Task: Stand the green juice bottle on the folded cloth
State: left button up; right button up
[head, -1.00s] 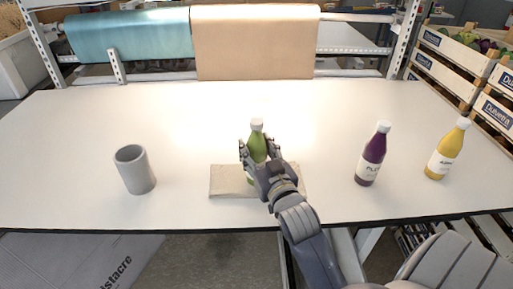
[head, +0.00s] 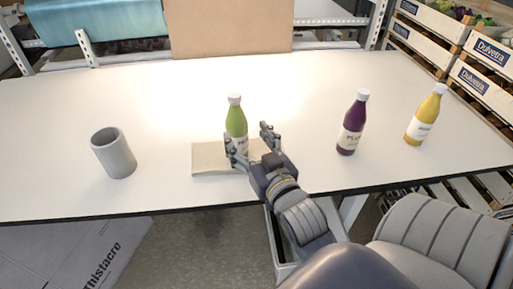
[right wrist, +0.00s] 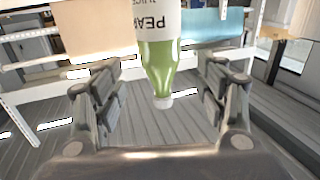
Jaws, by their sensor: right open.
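The green juice bottle (head: 236,118) with a white cap stands upright on the beige folded cloth (head: 207,160). A finger of my right gripper hides part of its base. My right gripper (head: 250,144) is open at the near right of the bottle, its fingers spread apart and not closed on it. In the right wrist view the bottle (right wrist: 160,60) shows upside down beyond and between the open fingers. My left gripper is not in view.
A grey cup (head: 114,155) stands at the left of the white table (head: 300,85). A purple bottle (head: 352,125) and a yellow bottle (head: 425,116) stand at the right. Wooden crates (head: 485,47) are beyond the right edge. The table's middle back is clear.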

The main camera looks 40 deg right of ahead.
jog(key=p+v, duration=0.2)
jog(key=v, duration=0.2)
jog(key=shift+s, duration=0.25)
dwell(0.5)
